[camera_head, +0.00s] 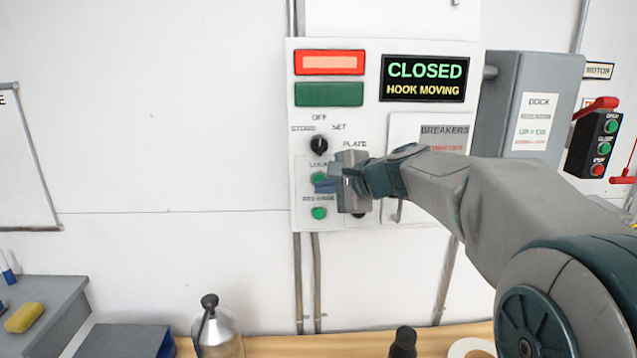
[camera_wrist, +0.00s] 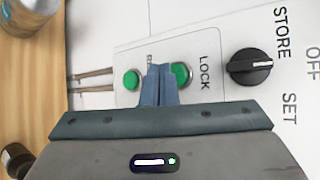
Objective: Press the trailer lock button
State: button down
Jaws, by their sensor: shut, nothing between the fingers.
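The green lock button (camera_head: 320,178) is on the white control panel (camera_head: 375,60), under the label LOCK. In the wrist view the lock button (camera_wrist: 181,75) is partly hidden behind my fingertips. My gripper (camera_head: 322,186) is shut and empty, its blue fingertips at the lower edge of the lock button; I cannot tell whether they touch it. The green release button (camera_head: 319,213) is below, and it also shows in the wrist view (camera_wrist: 132,79). The display (camera_head: 424,79) reads CLOSED and HOOK MOVING. The red lamp (camera_head: 330,62) looks lit, and the green lamp (camera_head: 329,94) looks dark.
A black selector knob (camera_head: 318,145) is above the lock button. A breaker cover (camera_head: 440,128) and a grey box (camera_head: 535,85) are to the right. A black pendant (camera_head: 594,145) with several buttons hangs farther right.

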jog(key=shift+s, duration=0.1)
jog(key=s+b, duration=0.1)
jog(key=s, duration=0.3)
jog(key=shift+s+b, duration=0.4)
jog(key=s+d+f+n+g+h, duration=0.3)
jog(key=s+f+n, duration=0.4)
jog(key=s+f, duration=0.3)
jog(key=s+d+f+n+g+h, duration=0.3)
jog(key=s+d+f+n+h, duration=0.2)
jog(key=s+f, duration=0.5)
jog(key=s+d+n, duration=0.1)
jog(key=s+d, duration=0.1)
jog(key=s, duration=0.3)
jog(key=shift+f+n, duration=0.3)
jog(key=shift+n, duration=0.1)
